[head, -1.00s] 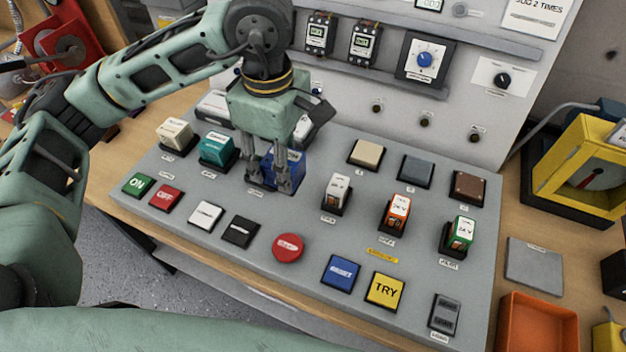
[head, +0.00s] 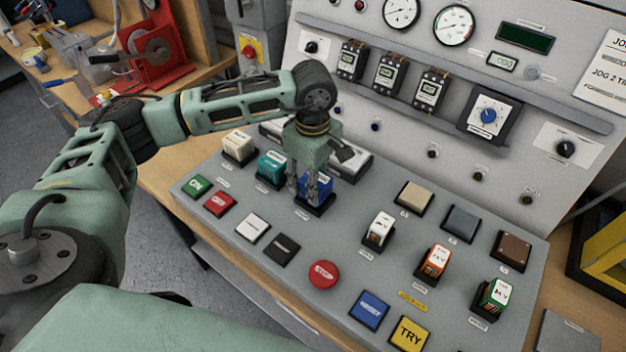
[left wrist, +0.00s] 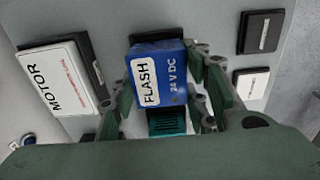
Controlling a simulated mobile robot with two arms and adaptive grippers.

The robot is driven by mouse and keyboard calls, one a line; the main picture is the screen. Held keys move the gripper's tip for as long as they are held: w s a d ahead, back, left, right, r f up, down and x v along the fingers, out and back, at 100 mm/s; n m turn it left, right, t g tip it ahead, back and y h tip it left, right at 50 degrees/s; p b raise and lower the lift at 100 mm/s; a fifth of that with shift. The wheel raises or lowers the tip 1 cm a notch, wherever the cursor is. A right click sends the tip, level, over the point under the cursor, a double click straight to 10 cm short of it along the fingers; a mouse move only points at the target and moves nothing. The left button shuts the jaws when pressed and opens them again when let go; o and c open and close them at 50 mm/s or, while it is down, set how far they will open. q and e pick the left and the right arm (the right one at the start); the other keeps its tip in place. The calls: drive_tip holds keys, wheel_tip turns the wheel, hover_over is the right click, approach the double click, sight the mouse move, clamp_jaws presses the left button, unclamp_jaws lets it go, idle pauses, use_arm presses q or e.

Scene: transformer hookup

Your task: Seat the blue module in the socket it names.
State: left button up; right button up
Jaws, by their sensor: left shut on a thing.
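My right gripper is not in view.
A cream module (head: 238,146) stands at the far left. White (head: 379,229), orange (head: 433,260) and green (head: 495,296) modules stand to the right. Push buttons, including a red STOP button (head: 323,273), line the front. A long white block (head: 345,165) lies behind the gripper.

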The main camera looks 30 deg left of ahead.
use_arm(q)
drive_tip(key=shift+f, duration=0.7)
drive_tip(key=shift+f, duration=0.1)
drive_tip(key=shift+f, duration=0.15)
drive_tip(key=o, duration=1.1)
drive_tip(key=shift+c, duration=0.2)
drive_tip(key=shift+o, duration=0.8)
drive_tip(key=shift+r, duration=0.2)
